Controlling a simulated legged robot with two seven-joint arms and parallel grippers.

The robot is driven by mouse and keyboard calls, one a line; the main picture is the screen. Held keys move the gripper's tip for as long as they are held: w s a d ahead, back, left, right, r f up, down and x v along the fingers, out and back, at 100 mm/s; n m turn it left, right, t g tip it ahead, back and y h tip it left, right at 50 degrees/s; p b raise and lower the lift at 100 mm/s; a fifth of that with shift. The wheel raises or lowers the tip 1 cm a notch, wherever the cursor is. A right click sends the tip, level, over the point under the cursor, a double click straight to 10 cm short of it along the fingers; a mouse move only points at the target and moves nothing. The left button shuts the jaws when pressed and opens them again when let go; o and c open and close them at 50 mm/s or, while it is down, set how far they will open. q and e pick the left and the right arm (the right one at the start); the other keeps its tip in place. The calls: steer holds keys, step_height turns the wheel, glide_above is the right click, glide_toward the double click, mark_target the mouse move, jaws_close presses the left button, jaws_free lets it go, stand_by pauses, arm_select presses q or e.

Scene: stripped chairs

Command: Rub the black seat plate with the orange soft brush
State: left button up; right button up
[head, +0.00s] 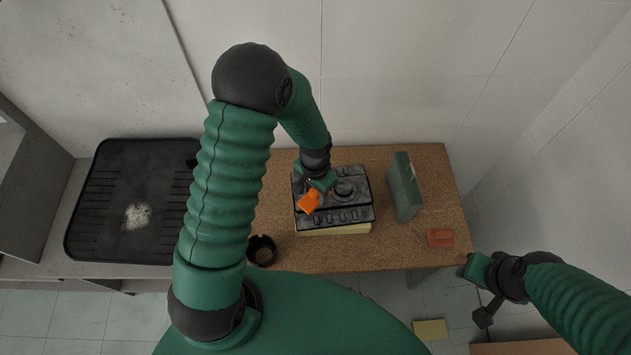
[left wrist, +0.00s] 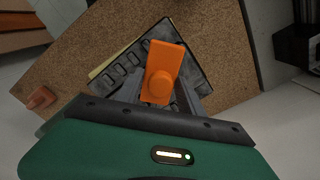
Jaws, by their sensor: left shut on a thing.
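The orange soft brush (head: 308,202) is in my left gripper (head: 322,182), which is shut on it. In the left wrist view the brush (left wrist: 162,72) is a flat orange block with a round knob between the fingers. It is over a black panel (head: 346,214) with slots and a round raised part on the table; I cannot tell whether they touch. A wide black ribbed plate (head: 160,180) with a pale dusty patch lies at the far left; it looks like the seat plate. My right gripper (head: 473,270) is off the table's right front corner; its jaws are unclear.
The brown table (head: 285,240) also holds a green upright box (head: 405,188), a small orange block (head: 440,237) and a round black cup (head: 262,250). A yellow pad (head: 335,230) shows under the panel. White walls stand behind and right.

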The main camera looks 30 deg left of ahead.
mark_target(315, 191)
arm_select(q)
steer(key=shift+w+r+p, duration=0.25)
steer(key=shift+r+p, duration=0.35)
steer(key=shift+r, duration=0.35)
steer(key=shift+s+r+p, duration=0.2)
steer(key=shift+r+p, duration=0.8)
steer(key=shift+r, duration=0.2)
steer(key=shift+r+p, duration=0.4)
steer(key=shift+r, duration=0.05)
